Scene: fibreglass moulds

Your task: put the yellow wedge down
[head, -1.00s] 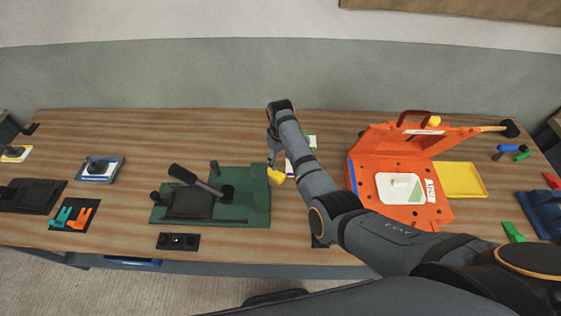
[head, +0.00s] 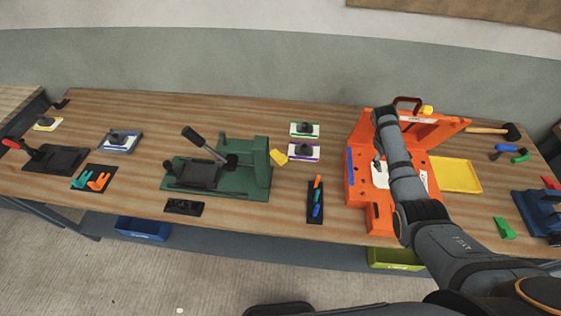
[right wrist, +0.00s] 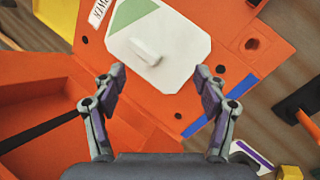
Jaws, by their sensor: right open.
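The yellow wedge (head: 279,157) lies on the wooden table just right of the green fixture (head: 262,180), apart from any gripper. A yellow block, apparently the wedge (right wrist: 290,173), also shows at the lower right edge of the right wrist view. My right gripper (head: 379,168) is over the open orange mould (head: 357,190), well to the right of the wedge. In the right wrist view its fingers (right wrist: 161,82) are spread and empty, with a white plate (right wrist: 185,55) with a raised grip between and beyond them. My left gripper is not in view.
Two pads with dark knobs, one green-edged (head: 304,129) and one purple-edged (head: 303,152), stand near the wedge. A dark strip with coloured pegs (head: 315,213) lies in front. A yellow tray (head: 460,176) is right of the mould. Bare table lies behind the green fixture.

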